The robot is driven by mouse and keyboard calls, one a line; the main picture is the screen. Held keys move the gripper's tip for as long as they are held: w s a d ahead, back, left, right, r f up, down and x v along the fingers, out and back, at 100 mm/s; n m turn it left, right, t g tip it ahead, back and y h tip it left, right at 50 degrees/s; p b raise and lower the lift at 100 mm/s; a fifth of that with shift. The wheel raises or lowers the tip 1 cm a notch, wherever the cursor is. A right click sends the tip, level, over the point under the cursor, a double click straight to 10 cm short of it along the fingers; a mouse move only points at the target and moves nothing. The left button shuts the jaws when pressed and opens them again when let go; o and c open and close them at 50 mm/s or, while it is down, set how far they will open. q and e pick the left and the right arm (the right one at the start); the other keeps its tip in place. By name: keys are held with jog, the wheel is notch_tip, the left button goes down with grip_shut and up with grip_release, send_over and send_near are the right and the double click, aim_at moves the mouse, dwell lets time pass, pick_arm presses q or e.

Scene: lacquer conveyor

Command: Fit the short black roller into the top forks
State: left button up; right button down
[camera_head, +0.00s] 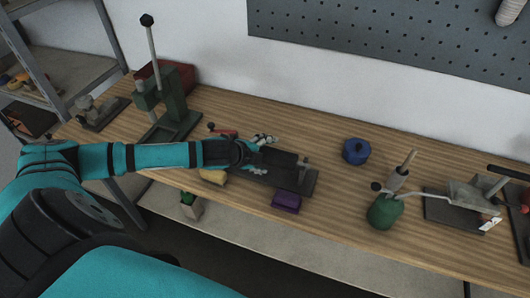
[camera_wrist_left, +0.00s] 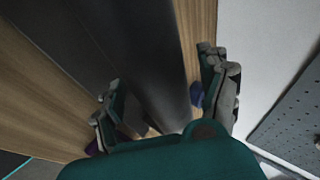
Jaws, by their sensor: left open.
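My left gripper (camera_head: 262,154) is open over the left part of a dark base plate (camera_head: 305,183) on the wooden bench. A black roller (camera_head: 284,158) lies along this plate, just right of the fingers. In the left wrist view, a long dark cylinder (camera_wrist_left: 158,55), apparently the roller, runs between the spread fingers of the left gripper (camera_wrist_left: 165,92); contact cannot be told. A small grey upright (camera_head: 304,162) stands near the plate's right end and may be a fork. The roller's far end and the other supports are hidden or too small to tell. My right gripper is not in view.
A purple block (camera_head: 286,201) and a yellow block (camera_head: 213,176) lie at the front edge. A blue round pot (camera_head: 356,151) stands to the right, with a green pot (camera_head: 384,211) beyond. A green press (camera_head: 173,103) stands at the back left.

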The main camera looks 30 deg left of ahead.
pick_arm(q)
jog(key=shift+s, duration=0.1)
jog(key=shift+c, duration=1.3)
grip_shut()
jog(key=shift+r, duration=0.2)
